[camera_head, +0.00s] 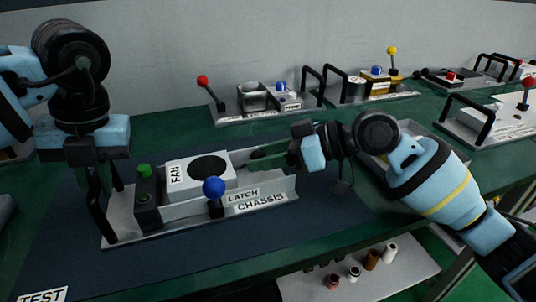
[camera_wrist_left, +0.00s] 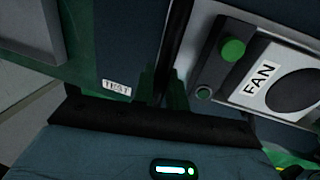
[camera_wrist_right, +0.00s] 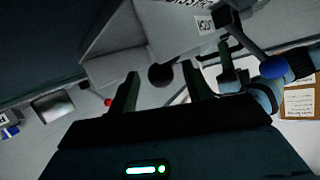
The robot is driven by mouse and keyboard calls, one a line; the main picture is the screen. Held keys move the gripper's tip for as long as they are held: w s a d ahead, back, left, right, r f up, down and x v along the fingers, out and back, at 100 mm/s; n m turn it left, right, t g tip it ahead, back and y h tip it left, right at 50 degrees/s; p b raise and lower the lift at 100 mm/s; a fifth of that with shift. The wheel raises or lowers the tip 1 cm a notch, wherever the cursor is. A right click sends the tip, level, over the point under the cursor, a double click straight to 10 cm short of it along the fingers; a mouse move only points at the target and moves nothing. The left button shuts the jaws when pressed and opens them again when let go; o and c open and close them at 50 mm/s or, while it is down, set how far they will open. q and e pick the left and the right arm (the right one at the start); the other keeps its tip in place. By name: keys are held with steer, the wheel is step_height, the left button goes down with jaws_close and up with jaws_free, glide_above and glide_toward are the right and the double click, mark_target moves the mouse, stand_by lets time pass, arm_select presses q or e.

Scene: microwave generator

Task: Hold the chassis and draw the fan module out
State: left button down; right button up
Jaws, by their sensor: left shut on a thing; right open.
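The grey metal chassis (camera_head: 122,232) stands on a dark blue mat. The white fan module (camera_head: 207,168), with a dark round opening, sits in it; it also shows in the left wrist view (camera_wrist_left: 291,90). The latch lever with a blue ball (camera_head: 213,187) stands upright in front of the fan module. My left gripper (camera_head: 97,183) is shut on the black handle (camera_head: 101,218) at the chassis's left end. My right gripper (camera_head: 268,158) is open at the chassis's right end. In the right wrist view, a dark round knob (camera_wrist_right: 161,76) shows between its fingers; contact is unclear.
A green button (camera_head: 144,170) sits on a dark block at the chassis's left. Similar units with red (camera_head: 202,80) and yellow (camera_head: 392,50) ball levers stand behind. A TEST label (camera_head: 43,295) lies at front left. Small cylinders (camera_head: 371,259) are on a lower shelf. Mat in front is clear.

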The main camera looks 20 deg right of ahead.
arm_select(q)
steer(key=shift+a+f, duration=0.1)
steer(key=shift+f, duration=0.15)
arm_select(e)
jaws_close()
steer(key=d, duration=0.7)
steer(key=shift+w+d, duration=0.15)
steer(key=shift+d, duration=0.15)
arm_select(q)
steer(key=shift+a, duration=0.15)
arm_select(e)
steer(key=shift+d, duration=0.2)
jaws_free()
steer(key=shift+d, duration=0.1)
